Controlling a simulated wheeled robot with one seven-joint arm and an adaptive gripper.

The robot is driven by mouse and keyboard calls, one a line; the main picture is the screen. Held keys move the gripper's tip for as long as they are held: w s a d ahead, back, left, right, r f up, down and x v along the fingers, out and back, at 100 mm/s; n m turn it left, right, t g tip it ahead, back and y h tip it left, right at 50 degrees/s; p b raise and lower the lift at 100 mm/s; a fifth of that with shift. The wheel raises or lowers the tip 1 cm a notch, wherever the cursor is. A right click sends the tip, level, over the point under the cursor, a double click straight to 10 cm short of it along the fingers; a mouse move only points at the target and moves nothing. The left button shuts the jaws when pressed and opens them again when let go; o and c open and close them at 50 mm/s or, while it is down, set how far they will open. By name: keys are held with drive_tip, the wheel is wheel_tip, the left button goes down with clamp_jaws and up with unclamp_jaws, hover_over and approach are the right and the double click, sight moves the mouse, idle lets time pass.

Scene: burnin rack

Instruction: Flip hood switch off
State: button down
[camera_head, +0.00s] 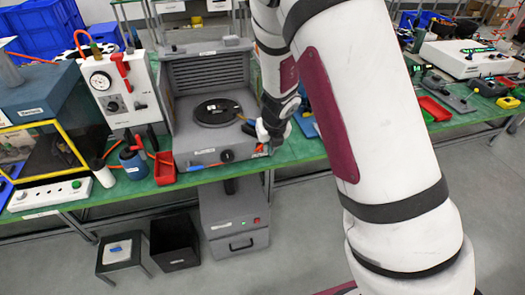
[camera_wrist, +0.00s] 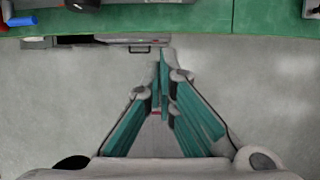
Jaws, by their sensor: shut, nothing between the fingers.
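A grey open-fronted hood (camera_head: 211,72) with a round dark turntable (camera_head: 217,113) stands on the green bench. Its front panel carries a black knob (camera_head: 227,156) and a small orange-red part (camera_head: 260,148) near the right corner. I cannot tell which is the hood switch or its position. My gripper (camera_head: 268,135) is at the hood's front right corner, partly hidden by my arm. In the wrist view my gripper (camera_wrist: 162,56) is shut and empty, its fingertips over the floor just short of the bench edge; no switch can be made out near them.
A grey cabinet (camera_head: 235,218) with a handle stands under the bench (camera_wrist: 180,18). Left of the hood are a gauge panel (camera_head: 118,88) and a blue container (camera_head: 133,163). A black bin (camera_head: 174,242) and a stool (camera_head: 121,252) stand on the floor. A red tray (camera_head: 433,109) lies right.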

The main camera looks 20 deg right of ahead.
sight(260, 148)
drive_tip(key=shift+w+f+b, duration=0.2)
drive_tip(key=shift+w+f, duration=1.7)
drive_tip(key=shift+f, duration=0.3)
drive_tip(key=shift+w+f+b, duration=0.2)
drive_tip(key=shift+w+f, duration=1.7)
drive_tip(key=shift+f, duration=0.3)
drive_tip(key=shift+w+b, duration=0.5)
drive_tip(key=shift+b, duration=0.2)
drive_tip(key=shift+r, duration=0.35)
drive_tip(key=shift+r, duration=0.7)
